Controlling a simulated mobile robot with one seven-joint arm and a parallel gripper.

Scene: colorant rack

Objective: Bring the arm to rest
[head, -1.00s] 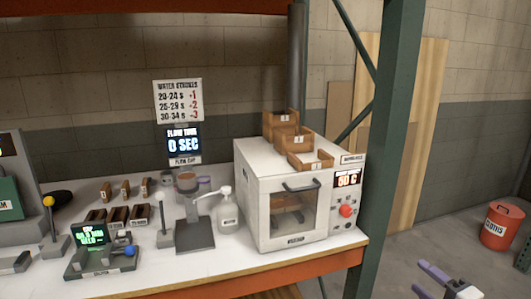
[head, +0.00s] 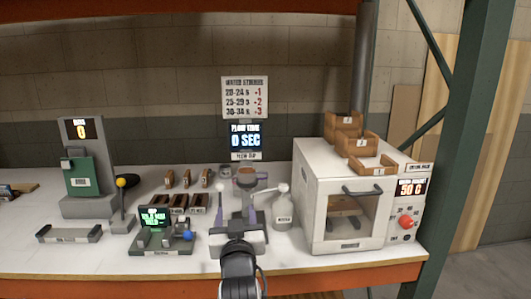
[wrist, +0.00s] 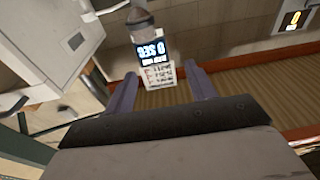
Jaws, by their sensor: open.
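My gripper (head: 237,216) is in the lower middle of the head view, in front of the flow cup stand (head: 247,180). Its two purple-grey fingers are apart and nothing shows between them. In the wrist view my gripper (wrist: 161,88) is also open and empty, and that picture is upside down. The flow time display (wrist: 152,50), reading 0 SEC, shows beyond the fingers. The arm covers part of the flow cup stand's base in the head view, and I cannot tell how far the fingers are from it.
A white oven (head: 345,205) with wooden trays (head: 357,140) on top stands to the right. A small green-screen device (head: 160,232) and a green machine (head: 83,178) stand left. A green rack post (head: 455,150) bounds the right.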

